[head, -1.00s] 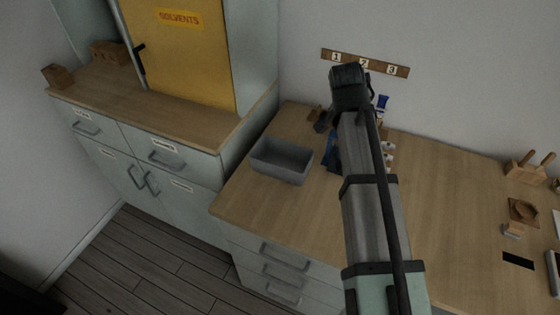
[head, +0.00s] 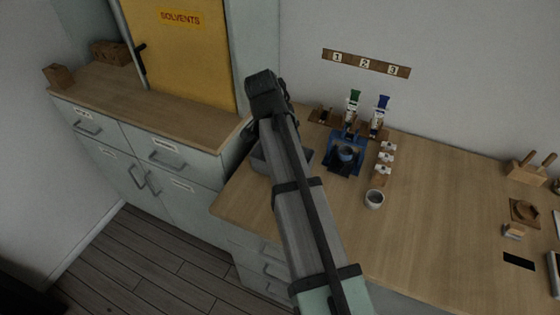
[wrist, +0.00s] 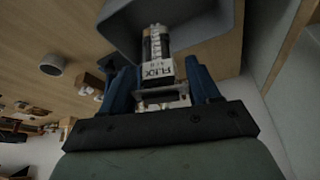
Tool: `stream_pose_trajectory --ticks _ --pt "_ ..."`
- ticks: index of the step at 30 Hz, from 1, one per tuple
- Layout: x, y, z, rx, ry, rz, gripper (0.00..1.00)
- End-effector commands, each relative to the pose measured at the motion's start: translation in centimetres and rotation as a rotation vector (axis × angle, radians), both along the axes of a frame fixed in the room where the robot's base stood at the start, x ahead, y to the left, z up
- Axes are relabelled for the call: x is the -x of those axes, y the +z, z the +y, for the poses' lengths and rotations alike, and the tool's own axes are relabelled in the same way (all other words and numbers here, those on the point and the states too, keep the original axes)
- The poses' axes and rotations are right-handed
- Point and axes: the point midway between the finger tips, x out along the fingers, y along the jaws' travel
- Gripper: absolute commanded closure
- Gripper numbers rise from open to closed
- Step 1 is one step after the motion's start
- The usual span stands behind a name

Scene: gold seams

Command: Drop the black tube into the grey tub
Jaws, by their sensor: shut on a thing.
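My gripper (wrist: 160,82) is shut on the black tube (wrist: 155,45), which has a pale label reading FLUX, between its blue fingers in the wrist view. The grey tub (wrist: 200,25) lies behind the tube's far end, so the tube appears over the tub's opening; the height gap is hard to tell. In the head view my arm covers much of the grey tub (head: 258,163), which stands at the bench's left end. The tube and my fingertips are hidden there.
On the bench right of the tub are a blue holder (head: 345,155), green- and blue-topped items behind it, and a small cup (head: 374,199). A counter with a yellow cabinet (head: 188,50) stands to the left. The bench middle (head: 430,190) is clear.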

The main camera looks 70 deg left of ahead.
Motion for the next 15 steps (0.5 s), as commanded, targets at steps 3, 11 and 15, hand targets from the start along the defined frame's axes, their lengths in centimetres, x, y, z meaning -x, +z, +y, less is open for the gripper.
stream_pose_trajectory --ticks 3,11,15 --pt "0.0 -1.0 -0.1 0.000 0.000 0.000 0.69" --pt "0.0 -3.6 -0.1 0.000 0.000 0.000 0.69" --pt "0.0 -4.7 0.0 0.000 0.000 0.000 0.69"
